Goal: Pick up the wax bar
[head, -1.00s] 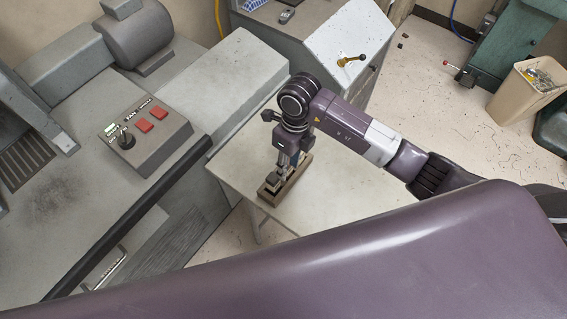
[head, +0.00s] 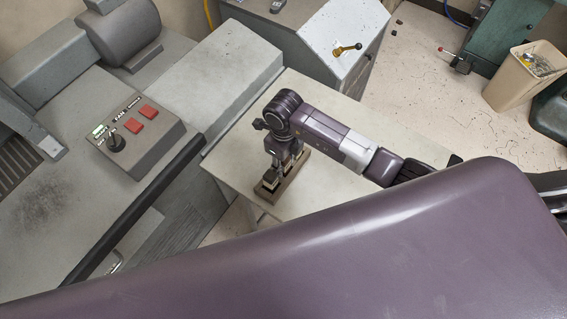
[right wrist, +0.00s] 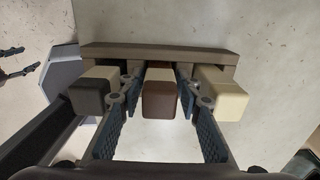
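A brown holder (head: 304,163) lies on the small light table and also shows in the right wrist view (right wrist: 160,52). It carries three blocks in a row: a dark block with a cream part (right wrist: 90,98) on the left, a brown block with a cream top (right wrist: 160,100) in the middle and a cream block (right wrist: 222,98) on the right. I cannot tell for sure which is the wax bar. My right gripper (right wrist: 158,78) is open, its fingers on either side of the middle block with small gaps. In the head view my right gripper (head: 276,172) partly hides the blocks.
The light table (head: 240,155) is mostly bare around the holder. A grey machine with a control box (head: 150,155) stands to the left. A grey cabinet (head: 325,60) with a brass lever (head: 347,48) is behind. A beige bin (head: 515,85) stands at the right.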

